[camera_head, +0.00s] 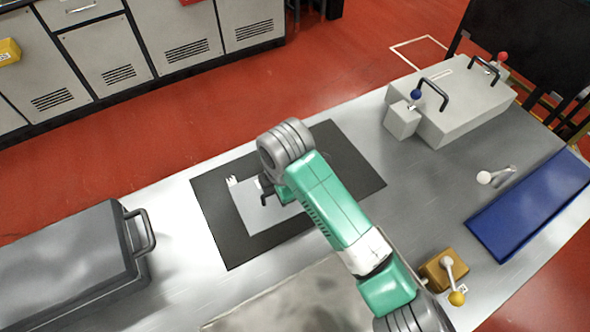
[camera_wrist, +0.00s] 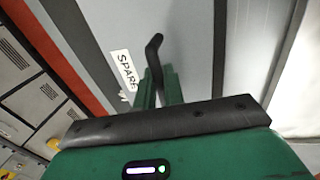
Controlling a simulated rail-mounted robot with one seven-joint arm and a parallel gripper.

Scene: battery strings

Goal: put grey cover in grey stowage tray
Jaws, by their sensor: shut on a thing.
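The grey cover (camera_head: 262,217) is a flat light-grey plate over the black mat (camera_head: 222,240) in the middle of the bench in the head view. My gripper (camera_head: 268,195) is over the plate, shut on its black handle. In the wrist view my gripper (camera_wrist: 159,82) has its green fingers at the black bent handle (camera_wrist: 153,50), above a grey surface. Whether the plate rests on the mat or hangs just above it, I cannot tell. A mottled grey flat thing (camera_head: 290,302) at the front edge may be the grey stowage tray; it is partly cut off and behind my arm.
A dark grey handled case (camera_head: 60,260) stands left. A light grey box (camera_head: 455,105) with black handles stands back right. A blue mat (camera_head: 530,205) lies right, and an orange block (camera_head: 434,272) with a yellow-knobbed lever is near my arm. A "SPARE" label (camera_wrist: 124,70) shows in the wrist view.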

